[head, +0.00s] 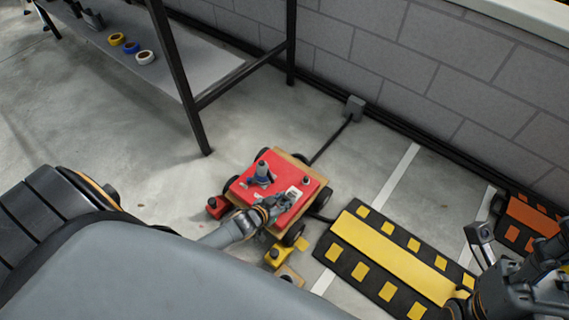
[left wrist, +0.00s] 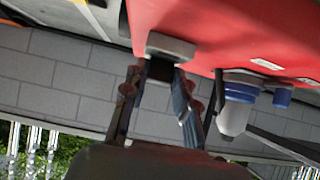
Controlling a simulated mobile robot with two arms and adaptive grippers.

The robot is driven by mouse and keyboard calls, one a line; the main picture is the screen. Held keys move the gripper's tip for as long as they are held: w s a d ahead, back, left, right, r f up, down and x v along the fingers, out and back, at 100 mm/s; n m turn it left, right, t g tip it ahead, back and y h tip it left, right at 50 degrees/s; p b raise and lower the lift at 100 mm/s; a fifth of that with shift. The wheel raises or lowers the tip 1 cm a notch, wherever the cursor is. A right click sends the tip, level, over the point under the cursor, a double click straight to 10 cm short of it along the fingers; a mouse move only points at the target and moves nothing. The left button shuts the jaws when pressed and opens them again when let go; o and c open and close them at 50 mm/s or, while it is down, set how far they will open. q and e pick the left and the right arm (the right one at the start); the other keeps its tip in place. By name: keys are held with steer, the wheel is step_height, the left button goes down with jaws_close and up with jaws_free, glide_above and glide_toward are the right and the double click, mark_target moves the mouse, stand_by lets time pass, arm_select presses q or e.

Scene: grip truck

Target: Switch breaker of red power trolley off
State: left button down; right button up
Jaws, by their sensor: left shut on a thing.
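The red power trolley (head: 250,194) stands on the floor in the middle of the head view, its red top facing up. My left gripper (head: 282,201) is over the right part of that top. In the left wrist view the red panel (left wrist: 235,30) appears at the top, with a light grey breaker housing (left wrist: 171,46) and a dark switch (left wrist: 160,69). The left fingers are shut on the dark switch, one on each side. Its on or off position cannot be told. My right gripper (head: 515,250) is at the right edge, away from the trolley; its fingers are unclear.
A blue and grey plug (head: 262,173) stands up from the trolley top, also in the left wrist view (left wrist: 238,100). A black cable runs to a wall box (head: 354,107). A yellow-black ramp (head: 395,255) lies right, an orange trolley (head: 530,216) beyond. A shelf (head: 190,60) stands upper left.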

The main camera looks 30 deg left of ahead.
stand_by(0.4)
arm_select(q)
steer(key=c, duration=1)
jaws_free()
steer(key=shift+c, duration=0.2)
steer(key=shift+s+r, duration=0.25)
steer(key=shift+s, duration=0.25)
steer(key=v, duration=1.1)
steer(key=shift+w, duration=0.1)
